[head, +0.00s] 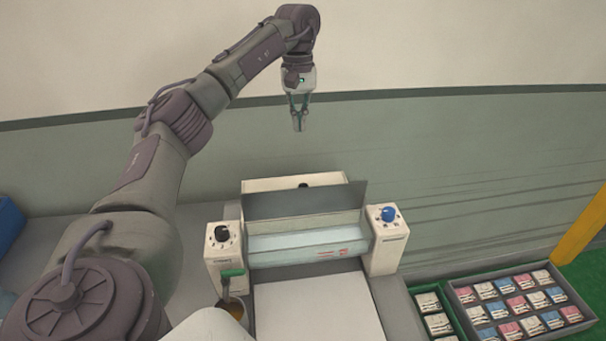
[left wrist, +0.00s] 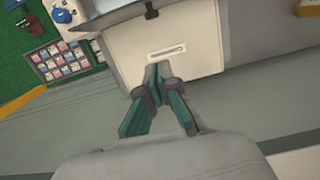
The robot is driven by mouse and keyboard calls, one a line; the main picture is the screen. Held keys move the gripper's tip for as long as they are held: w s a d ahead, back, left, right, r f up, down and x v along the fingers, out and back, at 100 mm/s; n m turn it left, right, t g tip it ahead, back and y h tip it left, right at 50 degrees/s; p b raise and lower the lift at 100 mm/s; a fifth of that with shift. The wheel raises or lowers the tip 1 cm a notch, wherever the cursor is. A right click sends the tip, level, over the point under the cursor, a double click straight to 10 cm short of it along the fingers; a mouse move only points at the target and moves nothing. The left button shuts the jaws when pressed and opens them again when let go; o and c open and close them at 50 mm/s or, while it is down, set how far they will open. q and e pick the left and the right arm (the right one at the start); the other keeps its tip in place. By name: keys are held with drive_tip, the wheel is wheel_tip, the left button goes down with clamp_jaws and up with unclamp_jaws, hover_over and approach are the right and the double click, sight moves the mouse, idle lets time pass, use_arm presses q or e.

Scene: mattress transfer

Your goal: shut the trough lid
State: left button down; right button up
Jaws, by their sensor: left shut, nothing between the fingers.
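The trough lid (head: 305,200) is a flat dark grey panel standing raised along the back of the trough (head: 305,245), a pale blue-white channel between two white end blocks. The trough is uncovered at the front. My left gripper (head: 298,126) is shut and empty, pointing down above and behind the raised lid, apart from it. In the left wrist view its fingertips (left wrist: 158,70) show in front of the machine's white back panel (left wrist: 185,30), which has a slot. My right gripper is not in view.
The end blocks carry a black knob (head: 221,233) and a blue knob (head: 388,213). A green-handled crank (head: 232,273) is at the left block. A grey tray (head: 455,297) of packets and a green tray stand at the right. The wall is behind.

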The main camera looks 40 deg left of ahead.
sight(304, 198)
use_arm(q)
drive_tip(key=s+d+f+p, duration=0.1)
drive_tip(key=f+p, duration=0.1)
drive_tip(key=f, duration=0.3)
drive_tip(key=s+d+f+p, duration=0.1)
drive_tip(key=d+f+p, duration=0.1)
drive_tip(key=f, duration=0.4)
drive_tip(key=shift+s+d+f, duration=0.25)
drive_tip(key=shift+s+f, duration=0.05)
drive_tip(key=shift+s, duration=0.1)
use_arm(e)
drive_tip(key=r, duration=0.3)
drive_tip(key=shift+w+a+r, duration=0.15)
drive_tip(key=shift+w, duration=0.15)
use_arm(q)
drive_tip(key=shift+w, duration=0.1)
drive_tip(key=shift+a+f, duration=0.1)
drive_tip(key=shift+a, duration=0.1)
